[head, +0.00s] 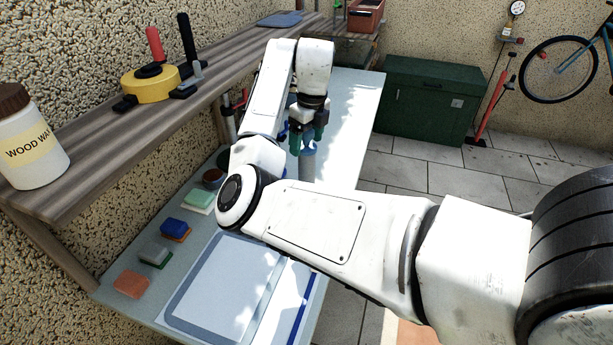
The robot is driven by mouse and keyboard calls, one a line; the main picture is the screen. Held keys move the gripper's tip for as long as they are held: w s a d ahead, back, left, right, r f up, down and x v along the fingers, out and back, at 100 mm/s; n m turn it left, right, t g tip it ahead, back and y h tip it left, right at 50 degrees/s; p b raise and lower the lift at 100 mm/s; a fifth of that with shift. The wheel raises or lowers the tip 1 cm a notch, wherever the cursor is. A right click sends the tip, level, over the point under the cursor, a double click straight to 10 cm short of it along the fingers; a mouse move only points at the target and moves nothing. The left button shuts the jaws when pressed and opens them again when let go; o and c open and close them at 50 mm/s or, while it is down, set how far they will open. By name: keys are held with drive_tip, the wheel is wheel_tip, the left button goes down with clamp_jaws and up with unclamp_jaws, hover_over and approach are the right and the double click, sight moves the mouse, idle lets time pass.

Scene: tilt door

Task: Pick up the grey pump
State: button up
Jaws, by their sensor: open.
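A grey upright cylinder with a bluish top, which looks like the grey pump (308,166), stands at the far part of the workbench (352,110). My gripper (306,142) points down directly over its top, with its dark teal fingers apart, one on each side of the bluish part. I cannot tell whether the fingers touch it. The pump's lower end is hidden behind my arm.
A wooden shelf (95,150) runs along the left wall, bearing a wood wax jar (35,140) and a yellow round tool (150,85). Several sponge-like blocks (155,252) lie along the bench's left edge. A green chest (428,100) stands behind, near a red floor pump (493,105).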

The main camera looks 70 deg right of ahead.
drive_tip(key=shift+w+f, duration=0.1)
drive_tip(key=shift+f, duration=0.8)
clamp_jaws()
